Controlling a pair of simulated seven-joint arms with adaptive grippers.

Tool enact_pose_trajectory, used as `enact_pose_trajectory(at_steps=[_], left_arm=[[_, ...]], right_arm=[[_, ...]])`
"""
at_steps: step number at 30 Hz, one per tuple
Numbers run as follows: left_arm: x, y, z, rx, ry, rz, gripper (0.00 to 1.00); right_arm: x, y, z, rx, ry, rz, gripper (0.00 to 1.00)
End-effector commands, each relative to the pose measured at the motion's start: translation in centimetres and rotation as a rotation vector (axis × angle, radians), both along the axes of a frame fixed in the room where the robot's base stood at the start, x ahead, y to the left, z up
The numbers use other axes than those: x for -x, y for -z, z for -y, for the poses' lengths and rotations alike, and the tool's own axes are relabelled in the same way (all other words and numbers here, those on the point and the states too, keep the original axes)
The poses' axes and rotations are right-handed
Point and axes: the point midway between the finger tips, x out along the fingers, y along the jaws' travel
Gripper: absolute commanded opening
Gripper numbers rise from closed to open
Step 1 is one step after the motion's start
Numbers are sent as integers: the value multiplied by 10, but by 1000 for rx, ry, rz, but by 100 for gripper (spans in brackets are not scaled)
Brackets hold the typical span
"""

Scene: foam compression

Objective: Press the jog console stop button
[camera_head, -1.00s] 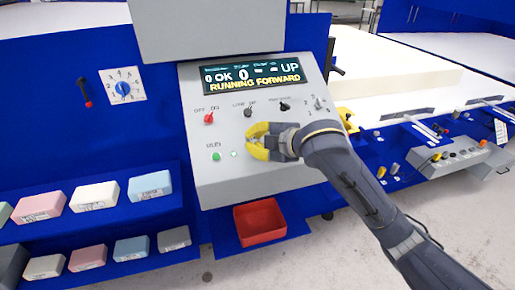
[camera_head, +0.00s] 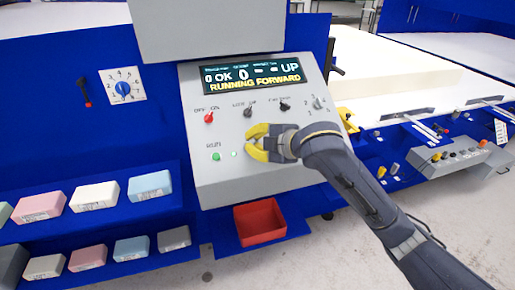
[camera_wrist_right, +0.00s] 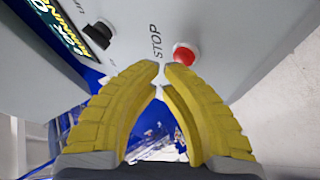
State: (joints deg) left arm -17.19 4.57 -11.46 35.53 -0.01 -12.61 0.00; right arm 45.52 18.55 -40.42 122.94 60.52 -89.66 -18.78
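The jog console (camera_head: 225,182) is a grey sloped panel with a lit display (camera_head: 252,73) reading "RUNNING FORWARD". In the right wrist view the red stop button (camera_wrist_right: 184,55) stands on the grey panel beside the word "STOP". It lies just beyond my right fingertips, slightly to the right of them; I cannot tell if they touch it. In the head view the button is hidden behind my right gripper (camera_head: 249,142), which is over the panel's lower middle. Its yellow fingers (camera_wrist_right: 162,72) are brought together at the tips, with nothing seen between them. My left gripper is not in view.
A green button (camera_head: 216,157) is left of the gripper on the panel, with a red switch (camera_head: 209,118) and black knobs (camera_head: 284,106) above. A red tray (camera_head: 259,221) is below the console. Foam blocks (camera_head: 95,196) sit on blue shelves at left.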

Motion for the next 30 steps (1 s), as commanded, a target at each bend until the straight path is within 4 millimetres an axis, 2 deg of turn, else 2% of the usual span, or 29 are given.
enact_pose_trajectory(at_steps=[30], left_arm=[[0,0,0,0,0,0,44]], right_arm=[[-4,7,-1,1,1,0,0]])
